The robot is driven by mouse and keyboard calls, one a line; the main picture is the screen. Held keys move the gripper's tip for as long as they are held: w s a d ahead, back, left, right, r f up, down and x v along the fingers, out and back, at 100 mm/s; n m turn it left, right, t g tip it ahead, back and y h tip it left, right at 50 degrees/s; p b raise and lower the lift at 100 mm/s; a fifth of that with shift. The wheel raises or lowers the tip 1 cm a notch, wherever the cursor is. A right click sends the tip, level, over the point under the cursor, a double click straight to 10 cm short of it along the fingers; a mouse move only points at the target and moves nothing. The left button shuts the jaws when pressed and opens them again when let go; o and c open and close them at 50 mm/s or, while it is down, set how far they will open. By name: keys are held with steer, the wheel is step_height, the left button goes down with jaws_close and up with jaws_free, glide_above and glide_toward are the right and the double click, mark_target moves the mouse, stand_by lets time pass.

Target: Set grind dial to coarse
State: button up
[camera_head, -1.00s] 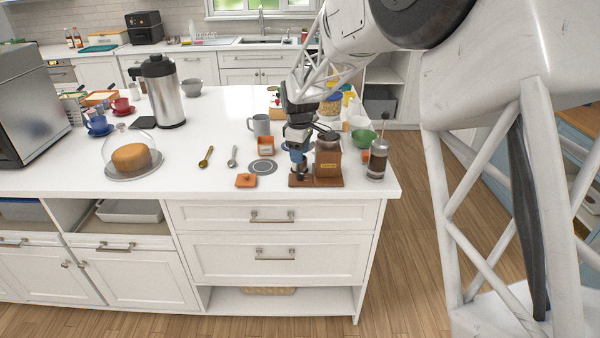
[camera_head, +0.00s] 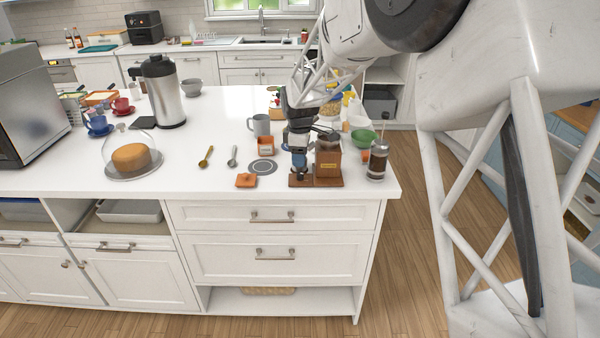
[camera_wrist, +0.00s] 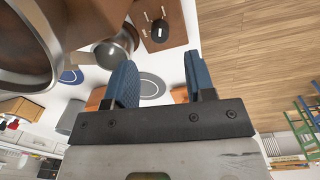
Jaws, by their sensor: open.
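The coffee grinder (camera_head: 328,165) is a brown box on a wooden base near the island's front right corner. In the wrist view its wooden base (camera_wrist: 182,28) shows at the top, with a small black dial (camera_wrist: 160,31) and pale marks beside it. I cannot read the dial's setting. My gripper (camera_head: 299,166) points down beside the grinder's left side, over the left part of its base. In the wrist view my gripper (camera_wrist: 161,76) has its two blue fingers apart with nothing between them, and the dial appears beyond the tips.
A French press (camera_head: 377,160) stands right of the grinder and a green bowl (camera_head: 364,138) behind it.

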mark_target(300, 173)
steer(key=shift+w+f, duration=0.1)
steer(key=shift+f, duration=3.15)
steer(key=c, duration=0.9)
steer(key=shift+m, duration=0.8)
steer(key=o, duration=0.9)
steer(key=shift+r, duration=0.15)
